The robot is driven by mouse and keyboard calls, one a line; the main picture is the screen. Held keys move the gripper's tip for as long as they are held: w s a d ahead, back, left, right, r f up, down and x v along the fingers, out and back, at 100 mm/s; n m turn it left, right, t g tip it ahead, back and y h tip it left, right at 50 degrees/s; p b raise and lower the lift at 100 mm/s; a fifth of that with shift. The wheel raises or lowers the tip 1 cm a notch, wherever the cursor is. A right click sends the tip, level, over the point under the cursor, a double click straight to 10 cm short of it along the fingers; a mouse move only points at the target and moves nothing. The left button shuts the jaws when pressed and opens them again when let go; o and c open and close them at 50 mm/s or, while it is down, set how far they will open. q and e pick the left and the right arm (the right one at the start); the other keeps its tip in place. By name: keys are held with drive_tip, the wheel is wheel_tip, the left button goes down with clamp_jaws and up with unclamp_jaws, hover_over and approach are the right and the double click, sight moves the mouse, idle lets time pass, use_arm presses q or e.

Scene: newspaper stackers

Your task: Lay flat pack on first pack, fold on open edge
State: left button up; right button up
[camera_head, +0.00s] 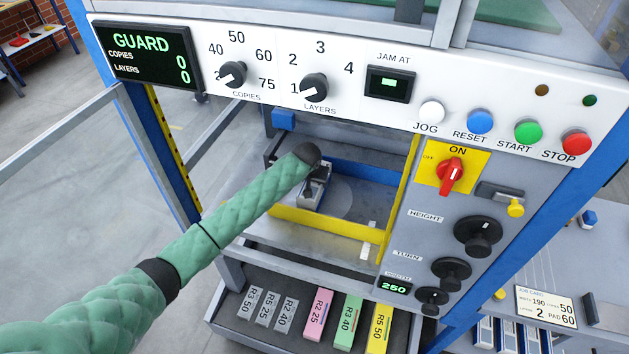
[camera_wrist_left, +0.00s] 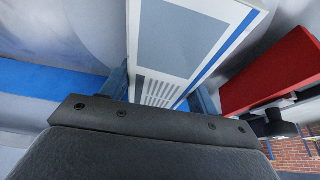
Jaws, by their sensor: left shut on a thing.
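My left arm, in a green quilted sleeve, reaches into the stacker bay in the head view. My left gripper (camera_head: 315,190) is low in the bay, between the blue back rail (camera_head: 372,177) and the yellow front rail (camera_head: 325,231). In the left wrist view the gripper (camera_wrist_left: 160,95) is shut on a white printed pack (camera_wrist_left: 185,40) with a grey block, small rows of print and a blue edge stripe. Its fold and open edge cannot be told apart. I cannot make out a first pack; the arm and gripper cover part of the bay. My right gripper is not in view.
A white control panel (camera_head: 350,62) overhangs the bay; its display (camera_head: 148,54) reads GUARD with zeros. Knobs (camera_head: 478,236) stand right of the bay. Coloured blocks (camera_head: 317,315) sit in a tray below. A red object (camera_wrist_left: 268,70) is right of the pack.

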sight(312, 185)
use_arm(q)
drive_tip(key=o, duration=1.3)
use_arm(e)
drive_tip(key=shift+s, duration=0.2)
use_arm(q)
drive_tip(key=b+v, duration=0.2)
drive_tip(key=v, duration=0.4)
drive_tip(key=shift+s, duration=0.1)
drive_tip(key=shift+b+v, duration=0.35)
drive_tip(key=shift+v, duration=0.45)
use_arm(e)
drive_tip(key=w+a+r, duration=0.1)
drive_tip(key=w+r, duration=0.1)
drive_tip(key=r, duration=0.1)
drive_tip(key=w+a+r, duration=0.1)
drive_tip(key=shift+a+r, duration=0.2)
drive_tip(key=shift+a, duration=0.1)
